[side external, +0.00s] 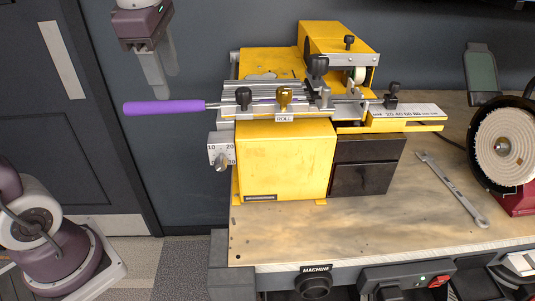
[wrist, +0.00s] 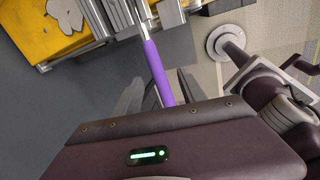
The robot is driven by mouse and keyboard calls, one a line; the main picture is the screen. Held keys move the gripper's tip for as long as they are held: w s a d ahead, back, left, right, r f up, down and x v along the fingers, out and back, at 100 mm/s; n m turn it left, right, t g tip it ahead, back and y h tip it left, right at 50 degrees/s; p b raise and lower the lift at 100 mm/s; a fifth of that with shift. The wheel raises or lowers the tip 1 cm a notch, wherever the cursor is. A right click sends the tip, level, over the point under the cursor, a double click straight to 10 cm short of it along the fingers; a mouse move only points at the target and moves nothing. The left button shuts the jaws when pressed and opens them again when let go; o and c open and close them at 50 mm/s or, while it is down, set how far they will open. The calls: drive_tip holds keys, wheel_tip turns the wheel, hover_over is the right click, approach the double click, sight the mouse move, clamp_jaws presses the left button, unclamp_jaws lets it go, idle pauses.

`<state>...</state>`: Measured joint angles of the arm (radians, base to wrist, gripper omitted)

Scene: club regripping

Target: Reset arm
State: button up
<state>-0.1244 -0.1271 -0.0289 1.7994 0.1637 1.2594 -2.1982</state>
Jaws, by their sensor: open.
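A club with a purple grip (side external: 165,107) lies level in the clamp of the yellow machine (side external: 285,160). Its grip end sticks out to the left past the bench, in free air. My gripper (side external: 160,88) is at the upper left, above the purple grip, with its fingers pointing down. In the wrist view my gripper (wrist: 160,88) is open and empty, and the purple grip (wrist: 157,70) shows in line with the gap between the fingers. The near end of the grip is hidden by my gripper body in that view.
The wooden bench (side external: 330,230) carries a wrench (side external: 453,190) and a round grinding or buffing wheel (side external: 505,147) at the right. A dark door (side external: 60,100) and wall stand behind. The space left of the bench is open above the floor.

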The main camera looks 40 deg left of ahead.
drive_tip(key=s+d+f+m+t, duration=0.1)
drive_tip(key=s+m, duration=0.3)
drive_tip(key=m, duration=0.4)
drive_tip(key=s+d+f+m+t+h, duration=0.1)
drive_tip(key=s+d+f+m, duration=0.2)
drive_tip(key=m, duration=0.6)
drive_tip(key=s+d+f+m+t+h, duration=0.1)
drive_tip(key=s+d+f+m, duration=0.1)
drive_tip(key=s+m, duration=0.4)
drive_tip(key=m, duration=0.3)
drive_tip(key=shift+d+f, duration=0.2)
drive_tip(key=shift+f, duration=0.05)
